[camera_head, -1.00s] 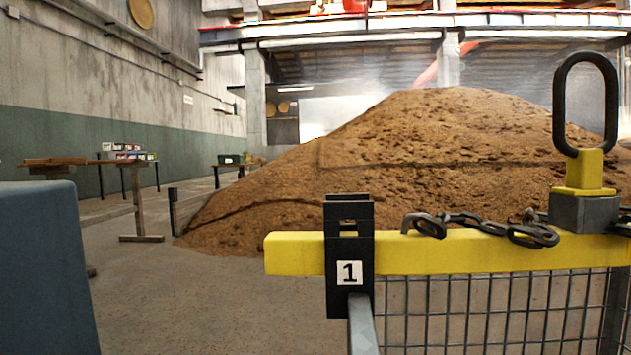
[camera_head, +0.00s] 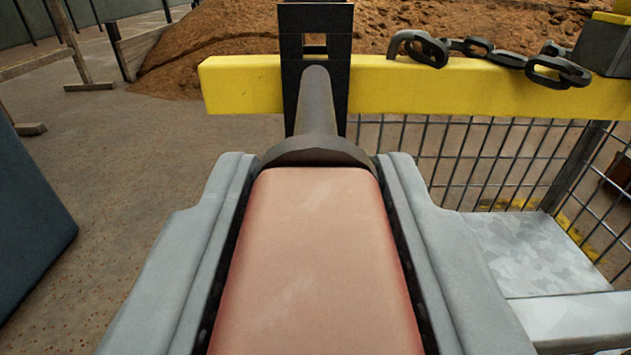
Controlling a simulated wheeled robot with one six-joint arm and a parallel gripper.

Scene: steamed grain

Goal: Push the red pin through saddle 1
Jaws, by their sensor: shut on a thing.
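The red pin (camera_head: 315,260) has a pale red block handle, a dark collar and a grey rod pointing away from me. My gripper (camera_head: 318,165) is shut on its handle, one grey finger on each side. Saddle 1 (camera_head: 315,20) is a black upright bracket around the yellow bar (camera_head: 240,84), with a square hole above the bar. The rod tip overlaps the saddle just below that hole. I cannot tell whether the tip touches it. The pin hides the saddle's lower front, including its number label.
A dark chain (camera_head: 480,47) lies on the bar to the right, beside a grey block (camera_head: 600,47). Wire mesh (camera_head: 450,150) hangs below the bar. A blue-grey panel (camera_head: 30,220) stands at the left, with clear floor between. A brown grain heap (camera_head: 210,45) lies behind.

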